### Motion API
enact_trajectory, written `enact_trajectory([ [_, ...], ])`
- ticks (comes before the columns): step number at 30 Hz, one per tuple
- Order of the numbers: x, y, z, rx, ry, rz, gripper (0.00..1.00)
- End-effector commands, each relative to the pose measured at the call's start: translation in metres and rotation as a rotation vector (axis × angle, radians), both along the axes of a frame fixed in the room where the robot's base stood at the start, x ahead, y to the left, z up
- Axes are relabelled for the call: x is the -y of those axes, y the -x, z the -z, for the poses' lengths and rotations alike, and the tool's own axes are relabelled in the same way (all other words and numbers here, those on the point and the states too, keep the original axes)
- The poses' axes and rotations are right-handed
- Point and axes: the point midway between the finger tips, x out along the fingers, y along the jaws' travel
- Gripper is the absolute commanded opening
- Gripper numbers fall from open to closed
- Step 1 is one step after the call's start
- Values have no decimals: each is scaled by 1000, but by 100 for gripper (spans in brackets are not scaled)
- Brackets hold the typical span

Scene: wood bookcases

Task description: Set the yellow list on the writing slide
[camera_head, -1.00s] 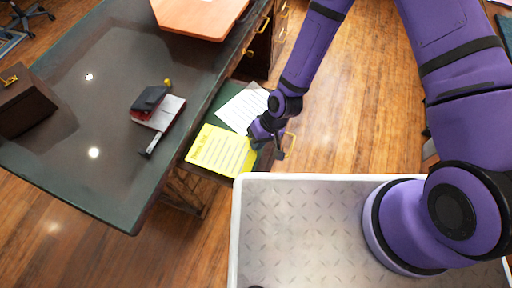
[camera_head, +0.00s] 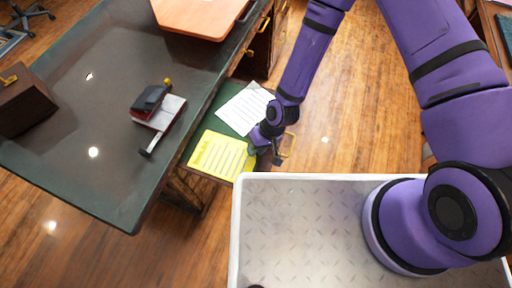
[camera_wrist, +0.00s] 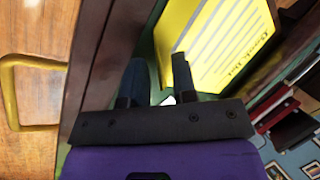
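The yellow list (camera_head: 222,155) lies face up on the green surface of the pulled-out writing slide (camera_head: 210,121), near its front corner, beside a white written sheet. In the wrist view the yellow list (camera_wrist: 225,45) lies beyond the fingertips, close to the right finger. My gripper (camera_head: 272,155) is at the slide's right edge. In the wrist view my gripper (camera_wrist: 158,75) has its two fingers apart, with a gap between them. The arm hides part of the slide's right edge in the head view.
A white lined sheet (camera_head: 245,108) lies on the slide behind the list. The dark desk top (camera_head: 90,110) holds a stapler-like black object (camera_head: 150,98). A brass handle (camera_head: 288,145) sticks out by my gripper. Wooden floor is open to the right.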

Motion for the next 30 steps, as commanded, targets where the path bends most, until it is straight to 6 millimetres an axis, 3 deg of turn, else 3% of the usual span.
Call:
enact_trajectory([
  [7, 5, -4, -13, 2, 0, 2, 27],
  [21, 38, -19, -85, 2, 0, 2, 27],
  [30, 48, -23, -108, 0, 0, 0, 27],
])
